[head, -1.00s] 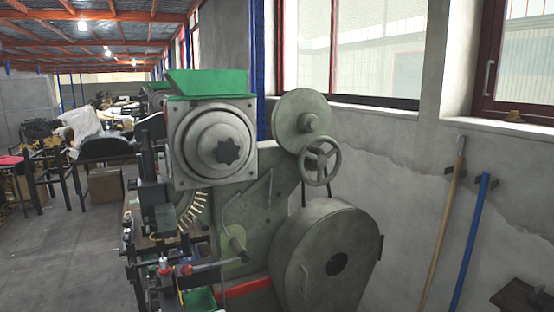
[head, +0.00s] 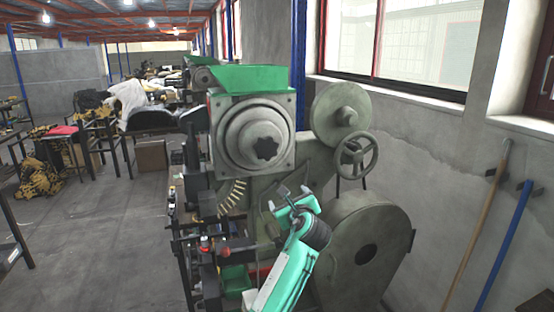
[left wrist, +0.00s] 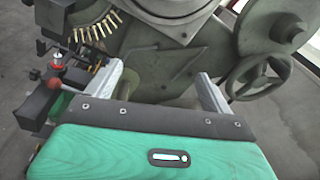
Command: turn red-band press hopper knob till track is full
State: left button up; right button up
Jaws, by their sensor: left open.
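The press (head: 370,225) is grey-green, with a strip of red (head: 264,272) low on its frame. A green hopper (head: 250,79) sits on top. On the hopper's front is a round stepped disc with a dark lobed knob (head: 267,148) at its centre. A curved track with several brass rivets (head: 234,195) runs below it; they also show in the left wrist view (left wrist: 98,30). My left gripper (head: 291,197) is open and empty, below and slightly right of the knob, in front of the press body. In the left wrist view its fingers (left wrist: 162,82) stand apart. My right gripper is out of view.
A handwheel (head: 356,155) and a round disc (head: 341,117) stick out right of the hopper. Two poles lean on the right wall. Open floor lies left.

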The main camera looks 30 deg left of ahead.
pick_arm(q)
jog(key=y, duration=0.2)
send_near(267, 150)
jog(key=v, duration=0.3)
jog(key=p+x, duration=0.6)
jog(key=x, duration=0.6)
jog(key=shift+w+a+r, duration=0.15)
jog(key=shift+w, duration=0.1)
jog(key=shift+w+a, duration=0.45)
jog(key=shift+a, duration=0.1)
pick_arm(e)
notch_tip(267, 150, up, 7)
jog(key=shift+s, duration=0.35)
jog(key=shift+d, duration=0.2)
pick_arm(q)
jog(key=c, duration=1)
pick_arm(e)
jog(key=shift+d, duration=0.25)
